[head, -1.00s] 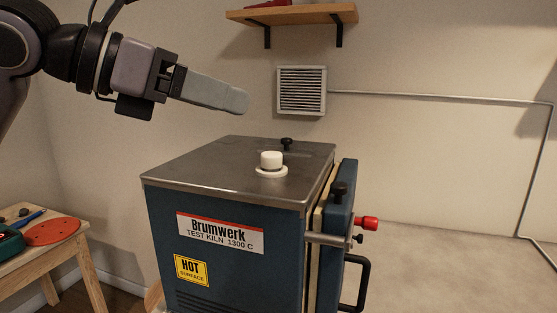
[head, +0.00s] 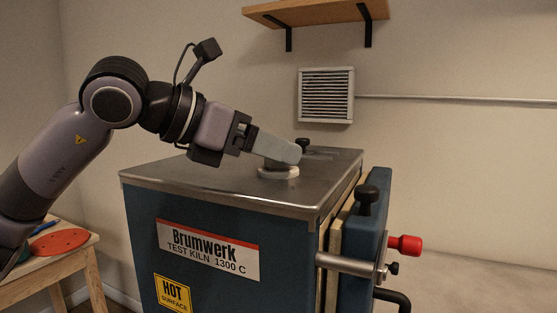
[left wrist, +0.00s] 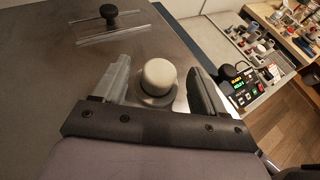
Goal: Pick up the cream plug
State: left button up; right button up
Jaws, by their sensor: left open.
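The cream plug (left wrist: 158,74) is a short round knob standing upright in a collar on the kiln's metal top. In the left wrist view it sits between the two grey fingers of my left gripper (left wrist: 159,64), with a gap visible on each side. The gripper is open and not closed on it. In the head view my left gripper (head: 292,153) reaches over the kiln top from the left, and its near finger hides most of the plug. Only the pale ring (head: 278,173) at its base shows clearly there. My right gripper is not in view.
The blue kiln (head: 215,285) has a black knob (left wrist: 109,12) on its top, behind the plug. Its door (head: 372,235) with a red knob (head: 405,245) is at the right. A wooden shelf (head: 320,12) hangs above. A small table (head: 75,248) stands at left.

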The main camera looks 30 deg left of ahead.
pick_arm(q)
jog(key=shift+x, duration=0.95)
jog(key=c, duration=1.1)
jog(key=shift+r, duration=0.1)
